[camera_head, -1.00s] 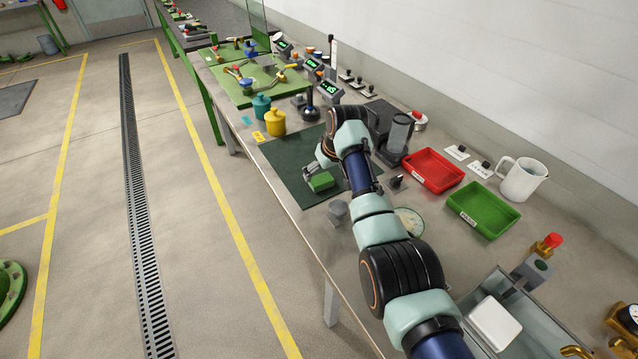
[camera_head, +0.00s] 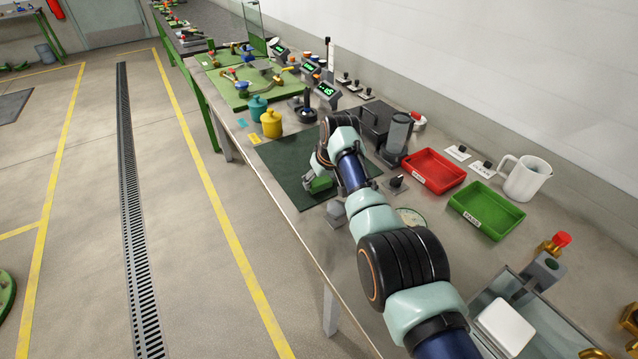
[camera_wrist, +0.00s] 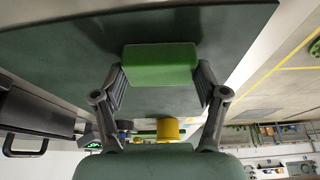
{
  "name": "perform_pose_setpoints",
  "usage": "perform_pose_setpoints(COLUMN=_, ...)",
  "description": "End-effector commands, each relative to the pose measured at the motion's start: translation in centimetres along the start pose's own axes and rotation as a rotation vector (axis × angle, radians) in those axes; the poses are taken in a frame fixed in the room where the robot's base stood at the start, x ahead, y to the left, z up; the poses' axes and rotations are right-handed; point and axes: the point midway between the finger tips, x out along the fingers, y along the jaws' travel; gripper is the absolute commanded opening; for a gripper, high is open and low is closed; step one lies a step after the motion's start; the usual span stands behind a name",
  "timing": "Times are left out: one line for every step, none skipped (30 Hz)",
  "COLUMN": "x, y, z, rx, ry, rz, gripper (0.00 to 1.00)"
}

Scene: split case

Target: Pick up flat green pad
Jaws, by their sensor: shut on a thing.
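The flat green pad (camera_wrist: 160,66) is a green block between the two fingers of my gripper (camera_wrist: 160,76) in the wrist view. My gripper is shut on it, one finger at each end. In the head view the pad (camera_head: 320,184) shows beside my gripper (camera_head: 312,181), over the front part of the dark green mat (camera_head: 287,163). My arm covers part of the view there. I cannot tell whether the pad touches the mat.
A grey knob-like piece (camera_head: 336,212) stands close to my gripper. A yellow jar (camera_head: 271,124) and a teal jar (camera_head: 257,107) stand beyond the mat. A red tray (camera_head: 433,170) and a green tray (camera_head: 487,210) lie to the right. A glass-sided box (camera_head: 540,310) stands at lower right.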

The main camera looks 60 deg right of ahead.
Motion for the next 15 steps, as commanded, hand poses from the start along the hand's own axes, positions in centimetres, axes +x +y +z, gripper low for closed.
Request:
perform_pose_setpoints(x=0.0, y=0.0, z=0.0, rx=0.000, ry=0.000, rz=0.000, gripper=0.48)
perform_pose_setpoints(x=0.0, y=0.0, z=0.0, rx=0.000, ry=0.000, rz=0.000, gripper=0.48)
perform_pose_setpoints(x=0.0, y=0.0, z=0.0, rx=0.000, ry=0.000, rz=0.000, gripper=0.48)
perform_pose_setpoints(x=0.0, y=0.0, z=0.0, rx=0.000, ry=0.000, rz=0.000, gripper=0.48)
perform_pose_setpoints(x=0.0, y=0.0, z=0.0, rx=0.000, ry=0.000, rz=0.000, gripper=0.48)
perform_pose_setpoints(x=-0.2, y=0.0, z=-0.1, rx=0.000, ry=0.000, rz=0.000, gripper=0.48)
perform_pose_setpoints(x=-0.5, y=0.0, z=-0.2, rx=0.000, ry=0.000, rz=0.000, gripper=0.48)
perform_pose_setpoints(x=-0.8, y=0.0, z=-0.4, rx=0.000, ry=0.001, rz=0.000, gripper=0.48)
perform_pose_setpoints(x=-1.4, y=0.0, z=-0.6, rx=0.000, ry=0.002, rz=0.000, gripper=0.48)
perform_pose_setpoints(x=-2.0, y=0.0, z=-0.9, rx=0.000, ry=0.003, rz=0.001, gripper=0.48)
perform_pose_setpoints(x=-2.7, y=0.0, z=-1.2, rx=0.000, ry=0.003, rz=0.001, gripper=0.48)
perform_pose_setpoints(x=-3.8, y=0.0, z=-1.7, rx=-0.001, ry=0.004, rz=0.001, gripper=0.48)
perform_pose_setpoints(x=-4.7, y=0.0, z=-2.1, rx=-0.001, ry=0.004, rz=0.001, gripper=0.48)
perform_pose_setpoints(x=-5.7, y=0.0, z=-2.4, rx=-0.001, ry=0.004, rz=0.001, gripper=0.48)
perform_pose_setpoints(x=-7.0, y=0.0, z=-3.0, rx=0.000, ry=0.005, rz=0.001, gripper=0.48)
